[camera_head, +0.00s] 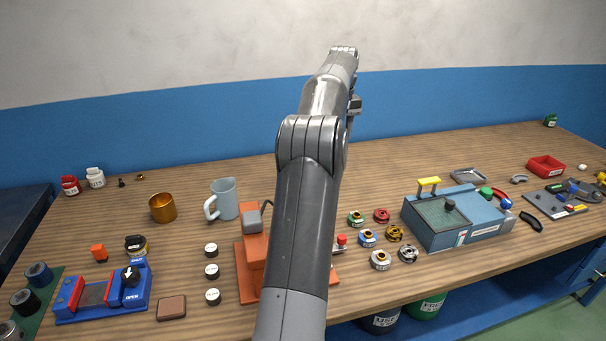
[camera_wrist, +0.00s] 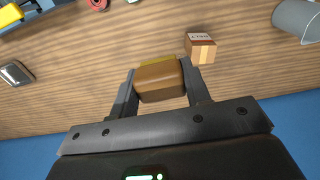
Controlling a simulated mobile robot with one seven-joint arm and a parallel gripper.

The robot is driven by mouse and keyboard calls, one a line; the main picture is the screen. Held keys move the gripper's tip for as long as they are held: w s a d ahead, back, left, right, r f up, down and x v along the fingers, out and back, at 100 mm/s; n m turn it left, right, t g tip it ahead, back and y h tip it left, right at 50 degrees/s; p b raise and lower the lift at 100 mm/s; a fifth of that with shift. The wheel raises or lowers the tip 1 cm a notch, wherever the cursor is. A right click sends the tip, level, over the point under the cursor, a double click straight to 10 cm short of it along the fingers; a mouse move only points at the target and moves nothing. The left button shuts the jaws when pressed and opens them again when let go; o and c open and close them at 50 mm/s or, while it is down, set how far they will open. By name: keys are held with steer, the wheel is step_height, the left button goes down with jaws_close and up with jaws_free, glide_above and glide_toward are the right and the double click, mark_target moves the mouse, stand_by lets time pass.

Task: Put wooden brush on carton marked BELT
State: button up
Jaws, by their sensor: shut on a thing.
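My gripper (camera_wrist: 158,92) is shut on the wooden brush (camera_wrist: 160,78), a brown block with a yellowish strip along one edge, held between both fingers in the wrist view. A small brown carton (camera_wrist: 201,48) with a pale label stands on the bench beyond the right finger, apart from the brush. The label's print is too small to read surely. In the head view my raised arm reaches over the back of the bench. My arm hides the carton there, and the brush cannot be made out.
A grey-blue mug (camera_head: 224,199) stands left of my arm; a copper cup (camera_head: 162,208) is farther left. An orange press (camera_head: 252,262) stands close by my arm. A blue tank unit (camera_head: 455,218) and a metal tray (camera_head: 468,176) lie to the right. The back bench is mostly clear.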

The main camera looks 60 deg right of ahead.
steer(key=f, duration=0.4)
steer(key=shift+w+a, duration=0.1)
steer(key=shift+w, duration=0.2)
steer(key=w+f, duration=0.2)
steer(key=w, duration=0.1)
steer(key=w+f, duration=0.2)
steer(key=w, duration=0.2)
steer(key=w+f, duration=0.3)
steer(key=w, duration=0.1)
steer(key=shift+w, duration=0.25)
steer(key=shift+f, duration=2)
steer(key=shift+f, duration=0.15)
steer(key=o, duration=1)
